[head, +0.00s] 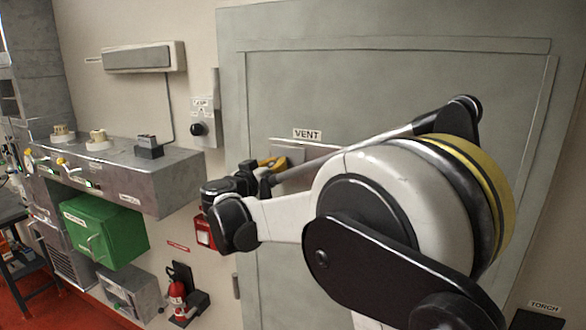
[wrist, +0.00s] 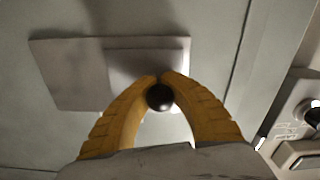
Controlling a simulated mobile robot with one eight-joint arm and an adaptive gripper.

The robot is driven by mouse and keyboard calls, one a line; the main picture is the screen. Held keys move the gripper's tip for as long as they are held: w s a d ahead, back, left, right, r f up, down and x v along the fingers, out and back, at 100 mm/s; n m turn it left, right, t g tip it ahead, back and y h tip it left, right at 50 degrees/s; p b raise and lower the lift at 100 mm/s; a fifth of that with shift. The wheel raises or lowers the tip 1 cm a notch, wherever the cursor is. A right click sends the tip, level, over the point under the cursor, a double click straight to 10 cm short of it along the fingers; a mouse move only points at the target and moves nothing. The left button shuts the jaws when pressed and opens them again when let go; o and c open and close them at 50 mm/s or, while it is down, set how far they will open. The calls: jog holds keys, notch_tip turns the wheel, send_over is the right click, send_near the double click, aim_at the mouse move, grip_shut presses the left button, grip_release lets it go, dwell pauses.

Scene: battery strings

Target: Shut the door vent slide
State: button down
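The grey door (head: 400,85) carries a VENT label (head: 307,134) with a pale vent plate (head: 318,144) below it, partly hidden by my arm. In the wrist view the vent plate (wrist: 65,75) has a raised square slide (wrist: 140,62) on its right part. A dark round knob (wrist: 160,97) sits between my yellow fingertips, in front of the slide's lower right edge. My gripper (wrist: 161,80) is closed around the knob, its tips almost meeting just beyond it. In the head view my gripper (head: 272,164) is at the vent plate's left part.
A grey wall bench (head: 165,185) with switches and a green box (head: 105,230) stand at the left. A small wall box with a black knob (head: 198,129) is beside the door frame. A red extinguisher (head: 177,297) is low on the wall. The door's right side looks clear.

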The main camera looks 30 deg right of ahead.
jog(key=shift+w+a, duration=0.1)
jog(key=shift+a, duration=0.05)
jog(key=c, duration=1.8)
grip_release()
jog(key=o, duration=0.4)
jog(key=shift+w+a, duration=0.1)
jog(key=shift+w, duration=0.05)
jog(key=shift+c, duration=0.2)
jog(key=shift+s, duration=0.25)
jog(key=v, duration=1.1)
jog(key=shift+a, duration=0.35)
jog(key=shift+s, duration=0.15)
